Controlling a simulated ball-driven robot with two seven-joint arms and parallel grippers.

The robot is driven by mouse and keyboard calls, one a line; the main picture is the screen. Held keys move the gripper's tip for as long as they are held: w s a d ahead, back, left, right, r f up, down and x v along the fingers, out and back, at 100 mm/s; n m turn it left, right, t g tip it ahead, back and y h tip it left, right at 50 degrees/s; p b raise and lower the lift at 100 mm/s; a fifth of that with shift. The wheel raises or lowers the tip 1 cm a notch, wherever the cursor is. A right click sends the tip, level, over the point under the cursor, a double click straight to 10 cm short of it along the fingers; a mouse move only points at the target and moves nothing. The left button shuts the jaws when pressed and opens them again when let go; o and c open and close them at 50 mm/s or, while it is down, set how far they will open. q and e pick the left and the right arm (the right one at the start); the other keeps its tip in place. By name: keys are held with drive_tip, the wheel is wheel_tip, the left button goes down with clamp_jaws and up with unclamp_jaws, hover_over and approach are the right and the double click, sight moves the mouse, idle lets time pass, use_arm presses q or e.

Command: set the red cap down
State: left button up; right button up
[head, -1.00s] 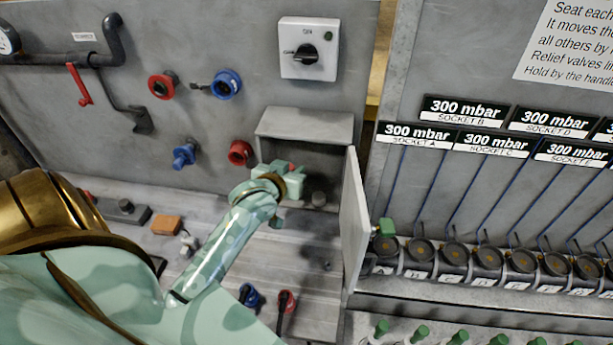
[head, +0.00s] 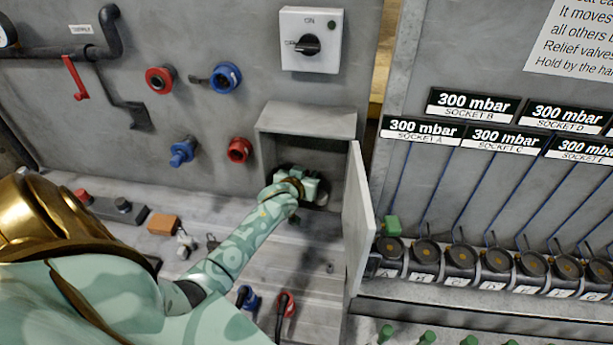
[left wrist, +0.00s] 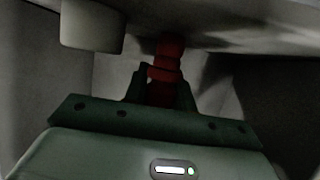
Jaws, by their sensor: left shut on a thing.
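My left gripper (head: 314,187) reaches into the open grey wall box (head: 308,118). In the left wrist view, its dark fingers (left wrist: 162,90) are shut on the red cap (left wrist: 166,62). The cap lies close to a pale grey surface in that view; I cannot tell whether it touches. In the head view the cap is hidden behind the gripper. My right gripper is not in view.
The box door (head: 358,220) stands open on the right. A pale block (left wrist: 92,26) is beside the cap in the left wrist view. Red (head: 240,150) and blue (head: 182,152) fittings sit on the panel left of the box. An orange block (head: 164,224) lies on the bench.

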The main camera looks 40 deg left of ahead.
use_arm(q)
drive_tip(key=shift+f, duration=0.1)
drive_tip(key=o, duration=0.9)
drive_tip(key=shift+o, duration=0.4)
drive_tip(key=shift+r, duration=0.2)
drive_tip(key=p+v, duration=0.2)
drive_tip(key=v, duration=1)
